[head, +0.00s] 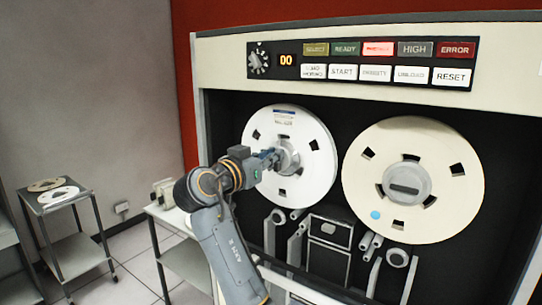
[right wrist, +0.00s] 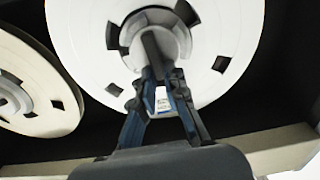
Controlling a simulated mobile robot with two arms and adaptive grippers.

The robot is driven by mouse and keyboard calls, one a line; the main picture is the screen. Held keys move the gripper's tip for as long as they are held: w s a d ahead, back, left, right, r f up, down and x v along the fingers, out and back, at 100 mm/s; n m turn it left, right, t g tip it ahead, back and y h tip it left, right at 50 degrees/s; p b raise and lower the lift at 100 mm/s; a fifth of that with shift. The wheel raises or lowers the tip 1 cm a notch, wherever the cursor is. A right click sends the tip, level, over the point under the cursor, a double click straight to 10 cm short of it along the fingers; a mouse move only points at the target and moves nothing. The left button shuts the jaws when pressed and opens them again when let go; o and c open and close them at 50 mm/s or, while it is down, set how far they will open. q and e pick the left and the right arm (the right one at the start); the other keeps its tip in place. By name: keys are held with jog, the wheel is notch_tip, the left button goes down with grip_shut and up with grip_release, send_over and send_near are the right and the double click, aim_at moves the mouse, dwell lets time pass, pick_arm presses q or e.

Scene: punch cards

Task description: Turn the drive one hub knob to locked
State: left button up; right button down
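The left reel (head: 315,145) is a white disc on the tape drive, and its grey hub (head: 291,157) is partly covered by my right gripper. In the right wrist view, the hub knob (right wrist: 152,42) is a grey bar running roughly up and down the picture. My right gripper (head: 272,158) reaches the hub from the left. Its two blue fingers (right wrist: 161,75) lie on either side of the knob's near end and appear closed on it. Lock markings on the knob are not readable. My left gripper is not in view.
A second cream reel (head: 440,165) with a grey bar knob (head: 405,189) is at the right. Above is a button panel (head: 360,62). Tape guides (head: 330,230) lie below the reels. A small table (head: 50,207) with reels stands at the far left.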

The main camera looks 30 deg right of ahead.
jog(key=m+b, duration=0.4)
jog(key=b, duration=0.1)
jog(key=s+f+m+b, duration=0.1)
jog(key=m+b, duration=0.3)
jog(key=b, duration=0.2)
jog(key=m+b, duration=0.5)
jog(key=b, duration=0.1)
jog(key=shift+s+d+f, duration=0.25)
jog(key=shift+s+d, duration=0.1)
jog(key=shift+s, duration=0.05)
jog(key=shift+f+m+b, duration=0.15)
jog(key=shift+m+b, duration=0.45)
jog(key=shift+m, duration=0.6)
jog(key=shift+f+m+b, duration=0.15)
jog(key=shift+m+b, duration=0.45)
jog(key=shift+m, duration=0.6)
jog(key=c, duration=1.4)
grip_release()
jog(key=shift+s, duration=0.1)
